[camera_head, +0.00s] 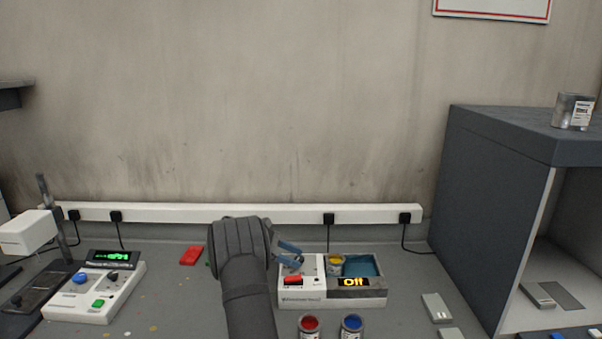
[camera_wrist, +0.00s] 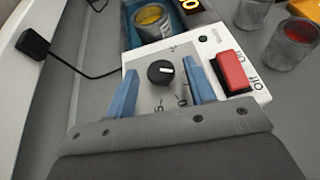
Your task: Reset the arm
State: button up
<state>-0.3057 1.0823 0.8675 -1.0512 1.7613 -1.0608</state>
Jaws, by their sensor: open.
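My arm reaches up from the bottom middle of the head view, and my gripper (camera_head: 291,254) with blue fingers is over the left part of a white machine (camera_head: 305,300). In the wrist view my gripper (camera_wrist: 162,82) is open. A black dial (camera_wrist: 160,73) with a white mark lies between its fingers; I cannot tell whether they touch it. A red rocker switch (camera_wrist: 232,71) sits right of the right finger. A can with yellow paint (camera_head: 336,261) stands in the machine's blue-lined recess (camera_head: 362,266).
Open cans of red paint (camera_head: 310,325) and blue paint (camera_head: 352,325) stand in front of the machine. A dark shelf unit (camera_head: 470,220) bounds the right. A power strip (camera_head: 270,212) runs along the wall.

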jog(key=n+t, duration=0.2)
jog(key=t, duration=0.1)
jog(key=s+n+t+y, duration=0.1)
jog(key=n+t, duration=0.2)
jog(key=shift+s+n, duration=0.1)
jog(key=shift+n, duration=0.2)
jog(key=shift+t, duration=0.3)
jog(key=shift+v, duration=2.4)
